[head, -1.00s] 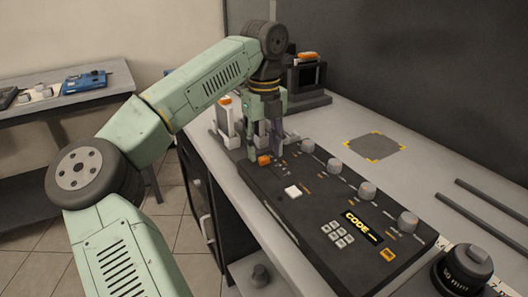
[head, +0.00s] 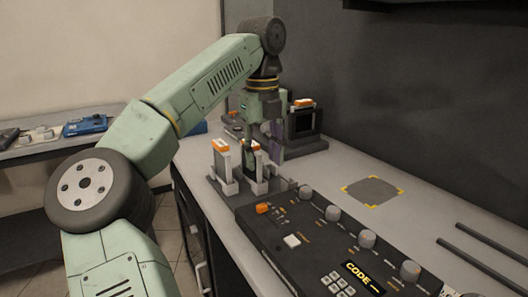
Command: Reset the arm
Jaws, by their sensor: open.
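My gripper (head: 263,148) is open and points down over the counter, at the far end of the dark control panel (head: 268,222). It is in front of a rack (head: 228,190) that holds upright white pieces with orange tops (head: 221,158). Its fingers partly hide the rack and a dark piece in it. I cannot tell whether the fingers touch anything. The panel carries an orange switch (head: 263,208), a white button (head: 291,240), several grey knobs (head: 333,213), a keypad (head: 338,284) and a CODE display (head: 362,277).
A dark device with an orange top (head: 304,118) stands behind my gripper, near the wall. A grey pad with yellow corners (head: 372,190) lies on the bare counter to the right. Two dark rails (head: 484,259) lie farther right. A side table (head: 50,148) holds a blue item (head: 86,125).

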